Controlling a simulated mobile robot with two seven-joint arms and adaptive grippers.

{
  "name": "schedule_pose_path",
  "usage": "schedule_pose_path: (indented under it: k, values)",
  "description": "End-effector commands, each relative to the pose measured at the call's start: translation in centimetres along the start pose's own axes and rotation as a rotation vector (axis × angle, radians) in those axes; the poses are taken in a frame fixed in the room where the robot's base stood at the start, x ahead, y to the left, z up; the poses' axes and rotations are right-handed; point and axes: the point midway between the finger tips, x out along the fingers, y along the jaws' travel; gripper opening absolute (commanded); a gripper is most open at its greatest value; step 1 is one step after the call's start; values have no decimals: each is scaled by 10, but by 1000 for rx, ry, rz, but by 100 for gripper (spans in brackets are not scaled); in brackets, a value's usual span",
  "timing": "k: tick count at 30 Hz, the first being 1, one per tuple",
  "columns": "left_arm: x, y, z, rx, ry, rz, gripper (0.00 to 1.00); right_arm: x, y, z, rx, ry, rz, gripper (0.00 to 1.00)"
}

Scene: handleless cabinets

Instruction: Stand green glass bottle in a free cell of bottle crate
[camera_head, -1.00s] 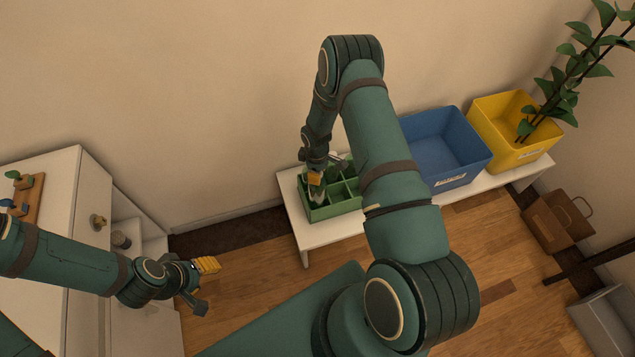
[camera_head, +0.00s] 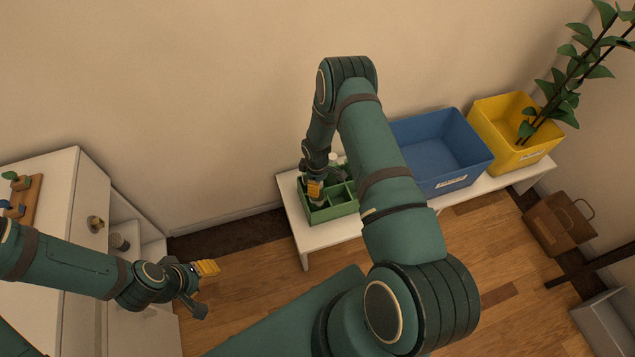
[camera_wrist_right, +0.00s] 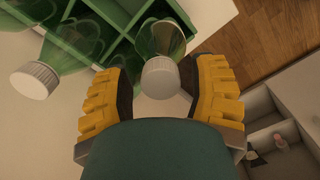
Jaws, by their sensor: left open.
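The green bottle crate (camera_head: 331,215) stands on the white bench, and my right gripper (camera_head: 314,188) is down at its left part. In the right wrist view the green glass bottle (camera_wrist_right: 160,42), with a pale cap, lies between the fingers of my right gripper (camera_wrist_right: 160,88), which look closed on it. Its base is over or in a crate cell; its depth is hidden. A second green bottle (camera_wrist_right: 72,45) with a white cap is beside it, at the crate. My left gripper (camera_head: 204,286) is open and empty, well away from the crate.
A blue bin (camera_head: 438,150) and a yellow bin (camera_head: 512,130) stand right of the crate on the white bench (camera_head: 312,240). A leafy plant (camera_head: 570,85) is at the far right. A white cabinet (camera_head: 55,170) is at the left. Other crate cells (camera_head: 338,193) look empty.

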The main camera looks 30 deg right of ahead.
Motion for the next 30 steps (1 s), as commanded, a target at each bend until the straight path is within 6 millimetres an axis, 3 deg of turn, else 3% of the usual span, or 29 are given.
schedule_pose_path:
  k: [10, 24, 30]
  values:
    - [-2, 1, 0, 0, -1, 0, 47, -10, 0, 0, 0, 0, 0, 58]
    - [-23, 8, 2, -2, -11, 1, 47, -99, 0, 0, 0, 1, 1, 58]
    - [-26, 10, 3, -2, -13, 1, 47, -119, 0, 0, 0, 0, 0, 58]
